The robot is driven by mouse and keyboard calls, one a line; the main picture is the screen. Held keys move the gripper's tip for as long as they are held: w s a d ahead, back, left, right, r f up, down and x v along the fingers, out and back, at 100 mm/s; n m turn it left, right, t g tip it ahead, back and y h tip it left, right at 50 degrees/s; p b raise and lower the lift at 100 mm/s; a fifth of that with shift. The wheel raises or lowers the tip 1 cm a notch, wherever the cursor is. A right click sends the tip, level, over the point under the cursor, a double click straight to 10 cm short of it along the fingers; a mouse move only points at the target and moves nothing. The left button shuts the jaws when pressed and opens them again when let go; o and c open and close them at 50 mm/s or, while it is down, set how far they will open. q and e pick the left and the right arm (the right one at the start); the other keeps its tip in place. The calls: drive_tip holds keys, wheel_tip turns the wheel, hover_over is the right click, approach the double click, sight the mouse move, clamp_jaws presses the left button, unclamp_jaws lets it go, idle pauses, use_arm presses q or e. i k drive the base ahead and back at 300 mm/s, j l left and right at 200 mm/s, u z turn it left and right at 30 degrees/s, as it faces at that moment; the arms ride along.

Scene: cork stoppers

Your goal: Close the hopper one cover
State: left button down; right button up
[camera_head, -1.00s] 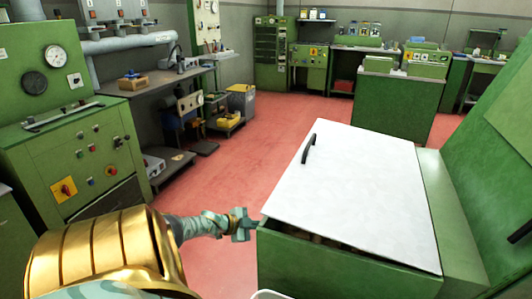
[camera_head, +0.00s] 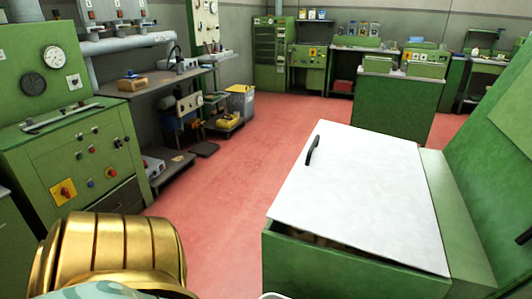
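A white cover (camera_head: 362,190) with a black handle (camera_head: 313,150) lies over a green hopper (camera_head: 330,268) at the right. The cover lies nearly flat, with a dark gap under its front edge. Something brownish shows dimly in that gap. My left arm shows as a gold link at the bottom left, but its gripper is out of view. My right gripper is not in view either.
A green control cabinet (camera_head: 75,165) stands at the left, beside a grey workbench (camera_head: 155,83). A green panel (camera_head: 492,165) rises right of the hopper. Red floor (camera_head: 235,185) is open between the cabinet and the hopper.

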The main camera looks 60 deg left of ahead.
sight(367, 191)
drive_tip(key=k+j, duration=0.1)
drive_tip(key=j, duration=0.3)
drive_tip(key=k+j, duration=0.1)
drive_tip(key=j, duration=0.3)
drive_tip(key=k+j+u, duration=0.1)
drive_tip(key=j, duration=0.3)
